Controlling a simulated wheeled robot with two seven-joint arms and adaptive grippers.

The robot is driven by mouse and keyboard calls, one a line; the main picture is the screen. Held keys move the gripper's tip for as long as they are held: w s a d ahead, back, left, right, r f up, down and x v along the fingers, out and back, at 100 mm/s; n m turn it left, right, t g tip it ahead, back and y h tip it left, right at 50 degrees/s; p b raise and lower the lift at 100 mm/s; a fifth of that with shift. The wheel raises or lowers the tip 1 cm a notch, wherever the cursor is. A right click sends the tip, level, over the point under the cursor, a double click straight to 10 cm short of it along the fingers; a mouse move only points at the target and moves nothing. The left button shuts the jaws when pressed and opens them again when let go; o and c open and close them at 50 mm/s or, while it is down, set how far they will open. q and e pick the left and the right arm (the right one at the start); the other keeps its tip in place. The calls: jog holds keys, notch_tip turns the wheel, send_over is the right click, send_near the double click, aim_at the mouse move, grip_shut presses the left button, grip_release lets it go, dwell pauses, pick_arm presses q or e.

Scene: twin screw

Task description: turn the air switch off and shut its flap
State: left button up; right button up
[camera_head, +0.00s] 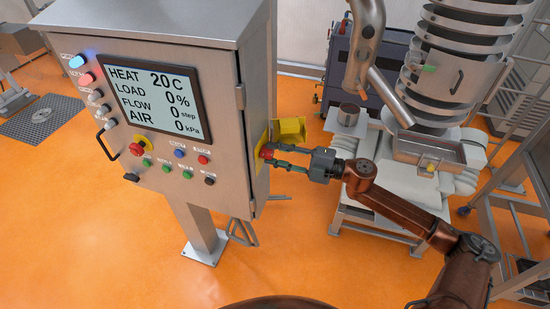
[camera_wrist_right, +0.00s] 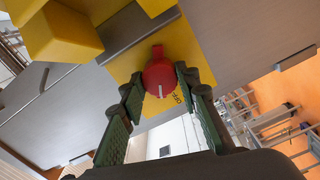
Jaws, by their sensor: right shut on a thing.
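The air switch is a red knob (camera_head: 266,151) on a yellow plate on the right side of the grey control cabinet. In the right wrist view the red knob (camera_wrist_right: 160,76) shows a white mark pointing down the picture and a red tab at its top, against the yellow plate (camera_wrist_right: 124,66). My right gripper (camera_head: 272,157) is shut on the knob, with a finger on either side. The yellow flap (camera_head: 289,130) stands open, sticking out from the cabinet beside the knob; it also shows at upper left in the wrist view (camera_wrist_right: 62,36). My left gripper is not in view.
The cabinet screen (camera_head: 152,94) reads HEAT 20 C, LOAD 0%, FLOW 0 step, AIR 0 kPa. Buttons and a red emergency knob (camera_head: 138,149) are on the front panel. A steel machine with a tray (camera_head: 432,151) stands at right. Orange floor lies open in front.

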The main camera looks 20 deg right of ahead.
jog(key=n+b, duration=0.3)
jog(key=n, duration=0.2)
jog(key=shift+f+b, duration=0.1)
jog(key=shift+b, duration=0.2)
jog(key=shift+n, duration=0.3)
jog(key=o, duration=1.2)
jog(key=shift+c, duration=0.2)
jog(key=v, duration=1.2)
